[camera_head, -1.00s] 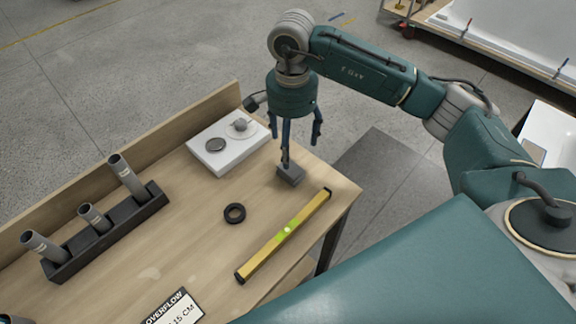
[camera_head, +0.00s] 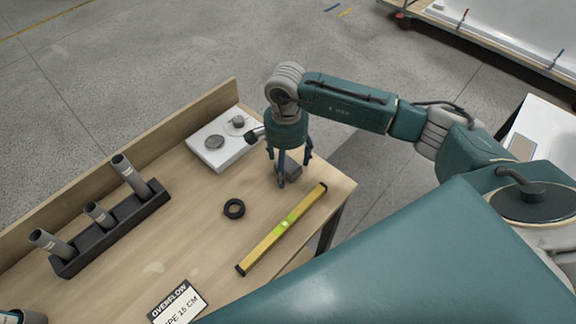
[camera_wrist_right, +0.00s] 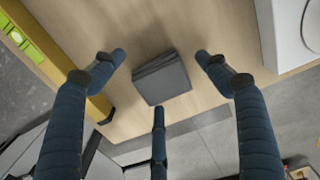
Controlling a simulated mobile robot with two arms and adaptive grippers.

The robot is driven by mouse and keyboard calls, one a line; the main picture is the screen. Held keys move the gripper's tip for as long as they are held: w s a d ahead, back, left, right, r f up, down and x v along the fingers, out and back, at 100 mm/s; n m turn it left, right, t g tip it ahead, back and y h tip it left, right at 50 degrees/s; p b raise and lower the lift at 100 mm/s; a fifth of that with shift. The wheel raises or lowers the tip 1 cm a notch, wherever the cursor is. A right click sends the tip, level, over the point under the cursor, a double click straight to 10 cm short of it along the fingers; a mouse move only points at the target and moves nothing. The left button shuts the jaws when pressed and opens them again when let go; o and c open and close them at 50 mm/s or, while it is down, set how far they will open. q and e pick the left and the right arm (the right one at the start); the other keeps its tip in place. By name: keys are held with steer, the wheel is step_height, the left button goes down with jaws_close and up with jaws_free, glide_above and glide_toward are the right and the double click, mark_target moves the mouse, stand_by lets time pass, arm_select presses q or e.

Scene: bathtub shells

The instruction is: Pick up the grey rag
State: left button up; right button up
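The grey rag (camera_head: 291,170) is a small folded dark grey block lying on the wooden bench top near its right corner. My right gripper (camera_head: 287,172) is directly over it, pointing down, with its fingers around and partly in front of it in the head view. In the right wrist view the rag (camera_wrist_right: 161,78) lies between the spread blue fingers of the right gripper (camera_wrist_right: 160,75), and a gap shows on each side of it. The right gripper is open. I cannot tell how far above the bench the fingertips are.
A yellow level (camera_head: 284,227) and a black ring (camera_head: 234,208) lie in front of the rag. A white block (camera_head: 222,150) with round metal parts is to its left. A dark rack (camera_head: 112,232) holds grey pipes. A wooden back board (camera_head: 130,140) edges the bench.

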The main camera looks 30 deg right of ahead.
mark_target(286, 165)
steer(key=c, duration=1.3)
steer(key=shift+c, duration=0.2)
steer(key=shift+r, duration=0.1)
steer(key=shift+r, duration=0.55)
step_height(286, 165, up, 19)
steer(key=b, duration=0.3)
steer(key=shift+f, duration=0.15)
